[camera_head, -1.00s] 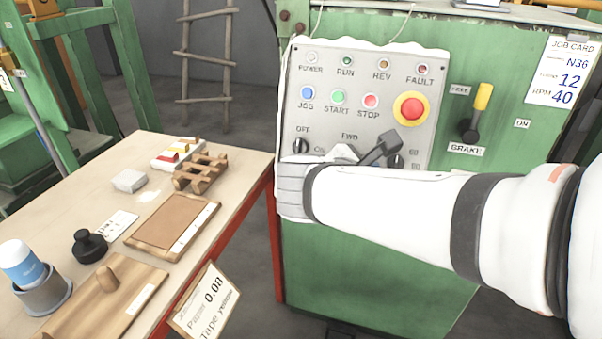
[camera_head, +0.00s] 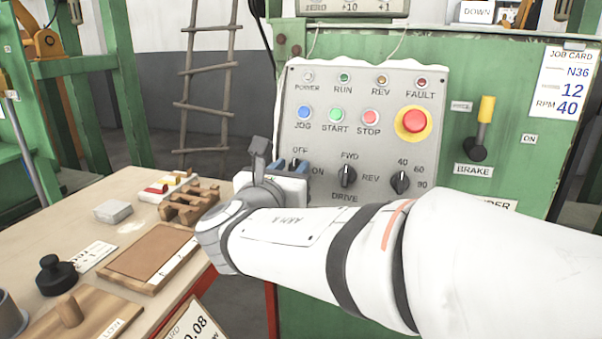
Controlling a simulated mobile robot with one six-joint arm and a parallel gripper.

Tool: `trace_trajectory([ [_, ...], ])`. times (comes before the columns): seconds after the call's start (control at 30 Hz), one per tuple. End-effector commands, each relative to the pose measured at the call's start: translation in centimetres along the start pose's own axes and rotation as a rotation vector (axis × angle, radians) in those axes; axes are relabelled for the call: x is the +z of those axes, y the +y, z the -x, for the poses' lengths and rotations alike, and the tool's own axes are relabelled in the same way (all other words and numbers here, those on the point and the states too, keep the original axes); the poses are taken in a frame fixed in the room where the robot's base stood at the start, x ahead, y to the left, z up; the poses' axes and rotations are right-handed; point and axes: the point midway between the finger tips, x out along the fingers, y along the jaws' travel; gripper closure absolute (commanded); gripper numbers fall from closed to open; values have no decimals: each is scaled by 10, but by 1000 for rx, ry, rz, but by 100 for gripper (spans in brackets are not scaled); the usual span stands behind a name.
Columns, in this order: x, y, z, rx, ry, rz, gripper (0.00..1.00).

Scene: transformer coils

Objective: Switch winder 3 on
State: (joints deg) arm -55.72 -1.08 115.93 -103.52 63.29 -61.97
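The grey control panel (camera_head: 375,140) of the green winder (camera_head: 320,290) faces me. Its OFF/ON rotary switch (camera_head: 294,162) is at the lower left of the panel and partly hidden by my gripper (camera_head: 290,167). The two bluish fingertips are apart, one on each side of the switch's dark knob. I cannot tell whether they touch it. The POWER lamp (camera_head: 308,77) looks grey and unlit. The DRIVE knob (camera_head: 347,177) points up toward FWD. The winder's number does not show.
Right of the switch are the speed knob (camera_head: 400,182), the red emergency button (camera_head: 414,121) and the brake lever (camera_head: 484,125). A wooden table (camera_head: 120,205) with a rack (camera_head: 188,205), a board (camera_head: 150,255) and small items stands close on the left, beside my arm.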

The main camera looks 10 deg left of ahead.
Motion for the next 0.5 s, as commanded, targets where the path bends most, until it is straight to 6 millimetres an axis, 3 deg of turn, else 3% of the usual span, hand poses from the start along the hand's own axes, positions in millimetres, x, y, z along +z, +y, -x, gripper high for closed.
trace_trajectory([
  [0.33, 0, 0, -6, 1, 0, -1, 68],
  [0.5, 0, 0, -6, 2, 0, -1, 81],
])
